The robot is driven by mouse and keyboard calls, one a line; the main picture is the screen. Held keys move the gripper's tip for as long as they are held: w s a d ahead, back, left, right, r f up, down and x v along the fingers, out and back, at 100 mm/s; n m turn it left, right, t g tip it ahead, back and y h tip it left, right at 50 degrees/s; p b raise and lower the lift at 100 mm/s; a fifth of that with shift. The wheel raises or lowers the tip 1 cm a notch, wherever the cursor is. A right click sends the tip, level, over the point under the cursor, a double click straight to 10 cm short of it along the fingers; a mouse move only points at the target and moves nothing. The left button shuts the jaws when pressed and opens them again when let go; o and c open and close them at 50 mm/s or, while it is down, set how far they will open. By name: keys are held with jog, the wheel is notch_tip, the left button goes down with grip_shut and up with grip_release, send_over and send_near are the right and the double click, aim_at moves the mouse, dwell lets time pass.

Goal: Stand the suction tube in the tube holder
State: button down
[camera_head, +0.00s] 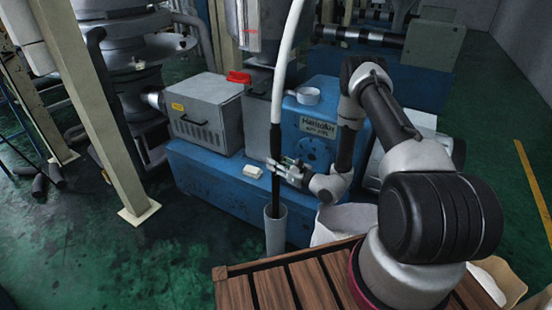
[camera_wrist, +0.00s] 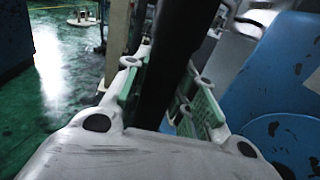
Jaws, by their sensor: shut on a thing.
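The suction tube (camera_head: 275,140) has a black rigid lower part and a white hose (camera_head: 288,50) rising from its top. It stands nearly upright. My gripper (camera_head: 279,168) is shut on the black part, a little above the tube holder. The wrist view shows the black tube (camera_wrist: 165,65) between the two green-padded fingers (camera_wrist: 168,95). The tube holder (camera_head: 276,236) is a grey open-topped cylinder in front of the blue machine base. The tube's lower end reaches into the holder's mouth in the head view and is hidden there; its depth cannot be told.
The blue machine (camera_head: 320,125) and a grey box with a handle (camera_head: 206,115) stand close behind the holder. A brown slatted wooden surface (camera_head: 270,290) is in front, under my arm. A cream post (camera_head: 100,100) stands left. Green floor (camera_head: 180,255) is clear at the lower left.

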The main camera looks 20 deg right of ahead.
notch_tip(320, 180, down, 6)
dwell(0.7)
jog(key=shift+f, duration=0.1)
jog(key=c, duration=1.1)
grip_release()
jog(key=v, duration=1.2)
